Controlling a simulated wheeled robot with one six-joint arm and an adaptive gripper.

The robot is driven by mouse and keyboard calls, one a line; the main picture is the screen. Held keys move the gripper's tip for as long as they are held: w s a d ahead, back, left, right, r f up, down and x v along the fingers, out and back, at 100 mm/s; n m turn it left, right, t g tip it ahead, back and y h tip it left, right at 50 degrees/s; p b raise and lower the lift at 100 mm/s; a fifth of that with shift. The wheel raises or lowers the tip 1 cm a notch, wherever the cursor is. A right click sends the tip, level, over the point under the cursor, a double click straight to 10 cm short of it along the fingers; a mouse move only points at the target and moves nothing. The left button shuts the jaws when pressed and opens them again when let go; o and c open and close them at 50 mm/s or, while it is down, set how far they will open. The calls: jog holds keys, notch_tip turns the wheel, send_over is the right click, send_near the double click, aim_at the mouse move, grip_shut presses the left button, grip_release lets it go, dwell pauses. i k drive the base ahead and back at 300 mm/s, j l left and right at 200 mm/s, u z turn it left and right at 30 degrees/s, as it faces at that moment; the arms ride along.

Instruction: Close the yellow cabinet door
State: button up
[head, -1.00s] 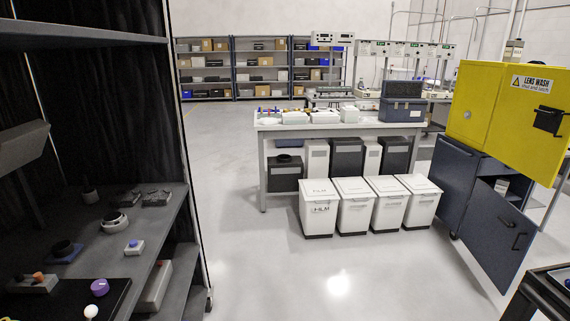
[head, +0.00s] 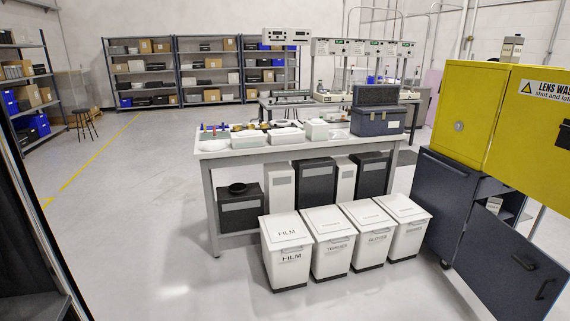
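The yellow cabinet (head: 462,110) is at the right edge of the head view, on top of a dark blue cabinet. Its yellow door (head: 530,150) bears a "LENS WASH" warning label (head: 552,90) and a black handle (head: 563,134), cut by the picture edge. The door appears swung out toward me, standing open; its far right part is out of frame. A round lock (head: 459,127) shows on the cabinet's left face. My gripper is not in view.
The dark blue cabinet (head: 440,205) below has its own door (head: 515,262) hanging open into the floor space. Several white bins (head: 287,262) stand before a workbench (head: 215,155) at centre. Shelving (head: 175,75) lines the back wall.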

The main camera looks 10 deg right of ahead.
aim_at(529, 152)
jog(key=i+z, duration=0.1)
jog(key=i, duration=0.8)
jog(key=i+j+z, duration=0.1)
jog(key=i, duration=0.75)
jog(key=i+z, duration=0.25)
jog(key=i, duration=0.15)
jog(key=i+j+z, duration=0.35)
jog(key=i+z, duration=0.15)
jog(key=i, duration=0.25)
jog(key=z, duration=1.5)
